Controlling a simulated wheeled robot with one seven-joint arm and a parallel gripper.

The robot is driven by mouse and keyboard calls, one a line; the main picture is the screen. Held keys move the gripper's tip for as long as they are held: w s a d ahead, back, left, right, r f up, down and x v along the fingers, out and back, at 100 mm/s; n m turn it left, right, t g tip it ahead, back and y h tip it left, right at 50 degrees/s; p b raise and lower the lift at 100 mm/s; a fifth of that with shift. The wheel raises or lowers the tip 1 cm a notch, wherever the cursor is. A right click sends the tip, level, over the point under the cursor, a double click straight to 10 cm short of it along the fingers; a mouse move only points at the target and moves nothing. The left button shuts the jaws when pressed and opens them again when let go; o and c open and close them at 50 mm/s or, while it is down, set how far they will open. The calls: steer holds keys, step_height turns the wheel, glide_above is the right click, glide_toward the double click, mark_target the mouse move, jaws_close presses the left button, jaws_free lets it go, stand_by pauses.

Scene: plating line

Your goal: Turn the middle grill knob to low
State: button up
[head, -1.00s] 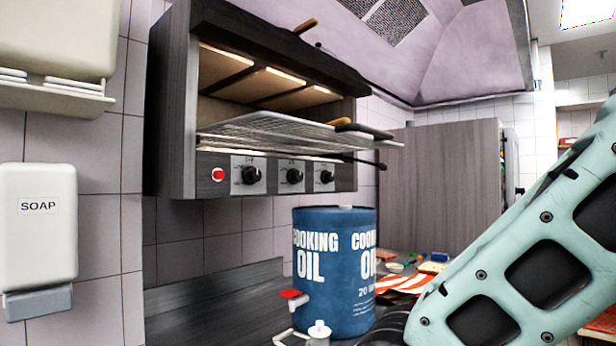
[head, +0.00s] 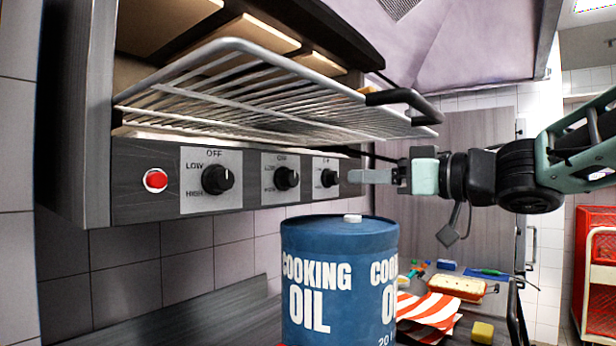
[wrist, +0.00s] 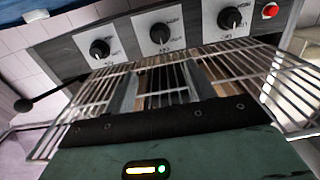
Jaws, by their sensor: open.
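The grill's control panel carries three black knobs on pale plates marked OFF, LOW and HIGH. The middle knob (head: 286,178) sits between the left knob (head: 215,179) and the right knob (head: 329,178); its exact setting is too small to read. The wrist view, rolled over, also shows the middle knob (wrist: 160,33) above the fingers. My gripper (head: 357,176) is open and empty, to the right of the right knob at about knob height in the head view. In the wrist view, the fingers of my gripper (wrist: 161,82) appear spread below the middle knob, touching no knob.
A wire rack (head: 250,95) juts out above the panel, with a black handle (head: 395,97) at its right. A red button (head: 155,180) is left of the knobs. A blue cooking oil drum (head: 340,280) stands below the panel. A bread loaf (head: 456,287) lies on the counter behind.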

mark_target(294, 177)
steer(key=p+x, duration=0.2)
steer(key=x, duration=1.4)
steer(key=shift+w+a+p, duration=0.1)
steer(key=shift+a+p, duration=0.15)
steer(key=shift+p, duration=0.05)
steer(key=c, duration=0.9)
steer(key=shift+c, duration=0.2)
